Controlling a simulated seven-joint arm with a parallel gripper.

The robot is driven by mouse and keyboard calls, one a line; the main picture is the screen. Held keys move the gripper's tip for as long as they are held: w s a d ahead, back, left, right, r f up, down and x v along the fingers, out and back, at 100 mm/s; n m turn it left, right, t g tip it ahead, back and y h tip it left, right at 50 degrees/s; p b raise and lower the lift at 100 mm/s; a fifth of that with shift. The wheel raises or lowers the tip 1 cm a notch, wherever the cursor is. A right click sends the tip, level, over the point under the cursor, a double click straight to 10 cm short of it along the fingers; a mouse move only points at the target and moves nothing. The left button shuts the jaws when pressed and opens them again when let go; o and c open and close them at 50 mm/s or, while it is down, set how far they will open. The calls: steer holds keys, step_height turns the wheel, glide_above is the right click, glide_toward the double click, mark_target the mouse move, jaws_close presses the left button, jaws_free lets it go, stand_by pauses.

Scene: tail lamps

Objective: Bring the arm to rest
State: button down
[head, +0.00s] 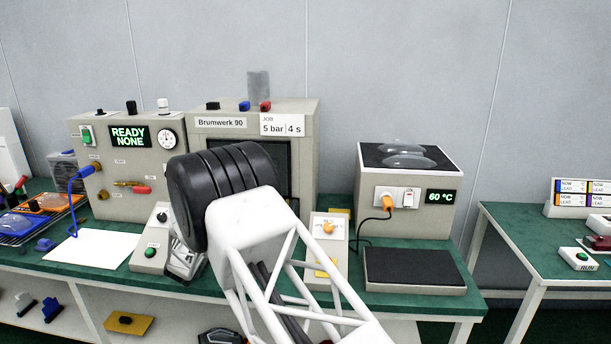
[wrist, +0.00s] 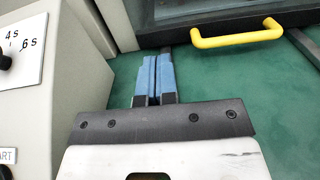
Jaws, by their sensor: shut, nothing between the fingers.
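My gripper (wrist: 160,62) has two blue fingers, which lie side by side and shut with nothing between them. In the wrist view it is over the green bench top (wrist: 235,72), between a beige control box (wrist: 38,90) on the left and a yellow door handle (wrist: 238,34) ahead. In the head view my arm's black joint and white lattice link cover the middle of the bench and hide the fingers.
The Brumwerk 90 machine (head: 226,124) stands behind my arm. A small control box (head: 152,240) is left of my arm and another box (head: 326,246) is right of it. A heater unit (head: 407,190) showing 60 °C has a dark plate (head: 414,268) before it.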

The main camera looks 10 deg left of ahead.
steer(key=s+d+r+m+g+h, duration=0.25)
steer(key=d+r+m, duration=0.35)
steer(key=d, duration=0.7)
steer(key=s+d+r+m+g+h, duration=0.1)
steer(key=d+r+m+g+h, duration=0.2)
steer(key=d+r, duration=0.65)
steer(key=s+d+r+m+g+h, duration=0.25)
steer(key=d+r+m, duration=0.25)
steer(key=d, duration=1)
steer(key=s+d+r+m+g+y, duration=0.15)
steer(key=s+d+m, duration=0.25)
steer(key=s+d, duration=0.45)
steer(key=s+d+r+m+g, duration=0.3)
steer(key=s+d+m, duration=0.2)
steer(key=s+d, duration=0.35)
steer(key=s+d+r+m+g, duration=0.2)
steer(key=s+d+m, duration=0.2)
steer(key=s+d, duration=0.45)
steer(key=s+d+f+m+y, duration=0.2)
steer(key=s+m+y, duration=0.4)
steer(key=s, duration=1.9)
steer(key=m+g, duration=0.1)
steer(key=m, duration=0.2)
steer(key=shift+s+f, duration=0.15)
steer(key=shift+s, duration=0.05)
steer(key=c, duration=1.8)
jaws_free()
steer(key=shift+d, duration=0.1)
steer(key=shift+c, duration=0.2)
